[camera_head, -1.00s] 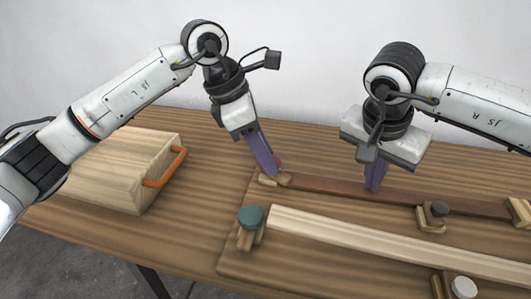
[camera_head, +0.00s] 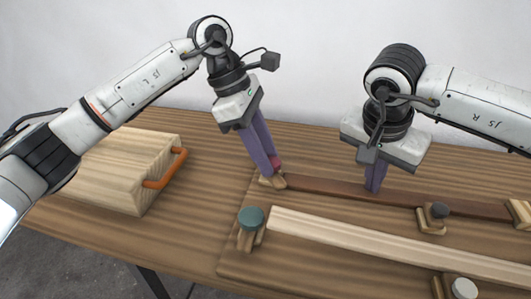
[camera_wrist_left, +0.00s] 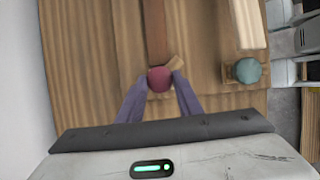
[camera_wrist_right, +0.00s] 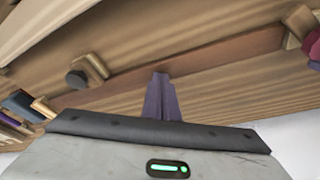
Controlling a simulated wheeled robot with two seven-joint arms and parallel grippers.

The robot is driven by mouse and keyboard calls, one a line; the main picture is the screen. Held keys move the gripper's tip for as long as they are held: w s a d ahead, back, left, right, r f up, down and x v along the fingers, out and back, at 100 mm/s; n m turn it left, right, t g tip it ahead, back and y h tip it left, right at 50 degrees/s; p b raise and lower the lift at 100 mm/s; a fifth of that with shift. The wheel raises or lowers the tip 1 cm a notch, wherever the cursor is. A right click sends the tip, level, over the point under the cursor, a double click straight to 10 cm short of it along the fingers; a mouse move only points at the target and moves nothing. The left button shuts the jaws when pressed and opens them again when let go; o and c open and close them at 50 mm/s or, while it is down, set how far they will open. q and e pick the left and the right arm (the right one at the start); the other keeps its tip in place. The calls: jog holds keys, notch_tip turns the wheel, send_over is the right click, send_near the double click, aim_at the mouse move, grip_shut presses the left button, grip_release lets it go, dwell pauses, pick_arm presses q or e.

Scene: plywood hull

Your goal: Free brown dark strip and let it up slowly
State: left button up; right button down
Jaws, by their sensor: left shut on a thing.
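The dark brown strip (camera_head: 330,188) lies along the board, running right from the red knob (camera_head: 275,162). My left gripper (camera_head: 272,170) is shut on this knob at the strip's left end. In the left wrist view the red knob (camera_wrist_left: 160,78) sits between both fingertips, and a small wooden piece (camera_wrist_left: 176,63) under it points diagonally beside the strip (camera_wrist_left: 155,30). My right gripper (camera_head: 374,188) points down at the strip's middle. In the right wrist view its fingers (camera_wrist_right: 161,78) are together with tips at the strip (camera_wrist_right: 215,55); whether they press on it is unclear.
A dark grey knob clamp (camera_head: 437,212) stands by the strip further right, near a wooden block (camera_head: 519,212). A pale strip (camera_head: 360,237) lies in front, with a green knob (camera_head: 250,217) at its left. A wooden box (camera_head: 125,170) with an orange handle stands left.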

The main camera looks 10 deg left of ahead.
pick_arm(q)
jog(key=shift+r+m+g, duration=0.1)
jog(key=shift+m+g, duration=0.2)
jog(key=shift+m, duration=0.5)
pick_arm(e)
jog(key=shift+d+f, duration=0.15)
jog(key=shift+f, duration=0.15)
pick_arm(q)
jog(key=shift+w+m+g, duration=0.15)
jog(key=shift+m+g, duration=0.45)
jog(key=shift+m, duration=0.8)
jog(key=shift+w+m+g+y, duration=0.1)
jog(key=shift+m+g+y, duration=0.3)
jog(key=shift+m, duration=1)
jog(key=o, duration=1.1)
pick_arm(e)
jog(key=shift+s, duration=0.1)
pick_arm(q)
jog(key=shift+r, duration=3.4)
pick_arm(e)
jog(key=shift+s, duration=0.1)
